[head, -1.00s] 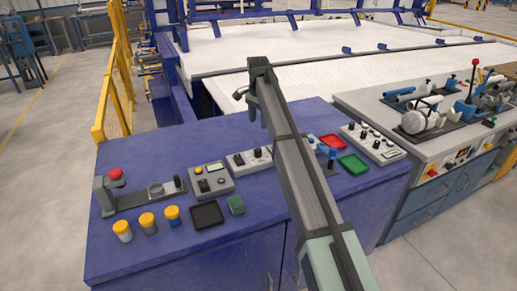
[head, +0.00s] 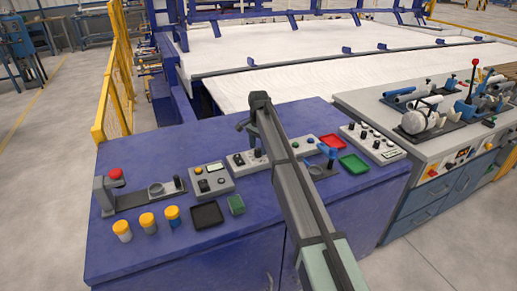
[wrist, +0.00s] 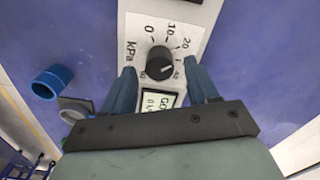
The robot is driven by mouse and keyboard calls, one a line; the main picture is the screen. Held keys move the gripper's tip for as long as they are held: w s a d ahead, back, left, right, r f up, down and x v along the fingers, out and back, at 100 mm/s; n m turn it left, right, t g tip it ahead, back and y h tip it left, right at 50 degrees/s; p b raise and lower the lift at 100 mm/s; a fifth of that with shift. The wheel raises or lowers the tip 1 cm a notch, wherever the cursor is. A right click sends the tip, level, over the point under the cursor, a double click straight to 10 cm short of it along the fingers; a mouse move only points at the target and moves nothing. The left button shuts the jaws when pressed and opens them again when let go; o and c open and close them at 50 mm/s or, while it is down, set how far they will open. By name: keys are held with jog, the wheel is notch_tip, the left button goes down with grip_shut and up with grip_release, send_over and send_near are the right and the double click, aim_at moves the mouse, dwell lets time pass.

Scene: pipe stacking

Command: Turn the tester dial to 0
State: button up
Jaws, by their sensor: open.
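The tester dial (wrist: 160,60) is a round black knob on a white panel marked kPa in the wrist view. Its white pointer line points right, to the higher numbers and away from the 0 mark (wrist: 151,29). A small display (wrist: 158,100) reading GO is partly hidden below the dial. My gripper (wrist: 160,68) is open, with one blue finger on each side of the knob; I cannot tell whether they touch it. In the head view my gripper (head: 254,138) is low over the white control panel (head: 238,160), which my arm partly covers.
A blue cylinder (wrist: 52,82) lies left of the panel in the wrist view.

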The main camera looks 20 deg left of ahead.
jog(key=shift+f, duration=0.65)
jog(key=c, duration=1)
